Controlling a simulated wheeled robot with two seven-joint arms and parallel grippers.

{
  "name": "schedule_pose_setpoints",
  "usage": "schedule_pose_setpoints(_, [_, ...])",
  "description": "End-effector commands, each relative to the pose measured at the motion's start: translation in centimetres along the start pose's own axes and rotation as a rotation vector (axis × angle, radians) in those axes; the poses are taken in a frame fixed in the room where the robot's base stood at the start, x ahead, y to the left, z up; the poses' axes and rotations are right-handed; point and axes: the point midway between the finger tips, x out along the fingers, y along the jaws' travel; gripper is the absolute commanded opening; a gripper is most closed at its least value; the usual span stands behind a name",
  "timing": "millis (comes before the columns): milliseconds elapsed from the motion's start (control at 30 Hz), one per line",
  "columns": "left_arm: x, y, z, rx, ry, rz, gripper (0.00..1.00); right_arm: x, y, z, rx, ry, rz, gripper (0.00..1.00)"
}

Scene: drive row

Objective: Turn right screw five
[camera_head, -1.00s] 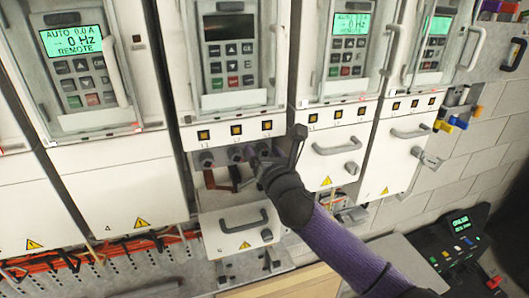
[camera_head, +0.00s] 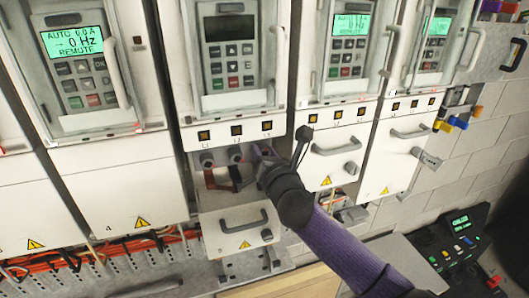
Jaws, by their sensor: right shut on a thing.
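Drive five stands in the middle, with a dark display (camera_head: 229,28) and its lower terminal bay open. The left and middle terminal screws (camera_head: 207,160) (camera_head: 235,153) show as dark round heads in the bay. The right one is hidden behind my right gripper (camera_head: 265,165), which is at the right end of the bay. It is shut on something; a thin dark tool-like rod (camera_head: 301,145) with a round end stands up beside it. I cannot tell whether the rod touches the screw. My left gripper is not in view.
The opened cover (camera_head: 240,228) with its handle hangs below the bay. Brownish and dark leads (camera_head: 222,180) lie inside it. Neighbouring drives with lit displays (camera_head: 350,27) stand both sides. Orange cables (camera_head: 110,248) run at lower left. A dark console (camera_head: 455,250) stands at lower right.

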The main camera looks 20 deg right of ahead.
Motion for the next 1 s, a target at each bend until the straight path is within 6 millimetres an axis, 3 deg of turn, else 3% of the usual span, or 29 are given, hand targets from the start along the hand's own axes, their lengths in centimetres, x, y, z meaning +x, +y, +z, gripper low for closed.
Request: schedule_pose_setpoints(1000, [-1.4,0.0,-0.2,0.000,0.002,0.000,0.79,0.0,0.0,0.1,0.943,-0.001,0.000,0.00])
